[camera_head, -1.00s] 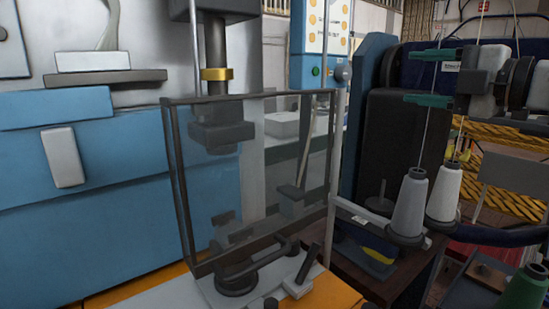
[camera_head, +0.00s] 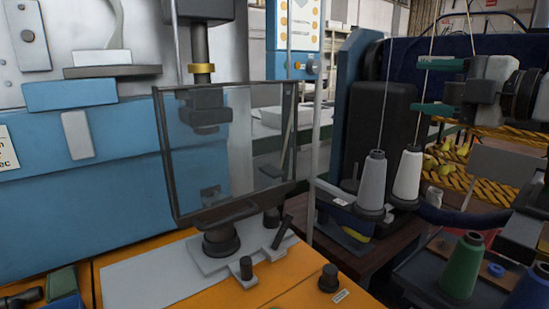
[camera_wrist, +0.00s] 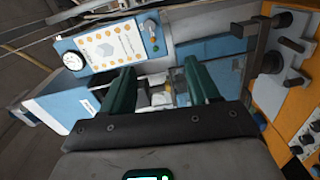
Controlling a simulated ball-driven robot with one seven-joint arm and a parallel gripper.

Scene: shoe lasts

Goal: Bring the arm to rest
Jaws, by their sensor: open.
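My gripper (camera_head: 418,85) is at the upper right of the head view, with two dark green fingers spread apart and nothing between them. In the wrist view my gripper (camera_wrist: 160,66) also shows open and empty. Its fingers point towards a control panel (camera_wrist: 110,45) and blue machine in the background. My gripper appears raised above the thread cones, touching nothing that I can see.
A press with a clear guard (camera_head: 230,150) stands over an orange worktop (camera_head: 180,265). White thread cones (camera_head: 372,185) and a green cone (camera_head: 462,265) stand at the right. Thin threads rise close to my gripper in the picture. A yellow rack (camera_head: 470,175) stands behind.

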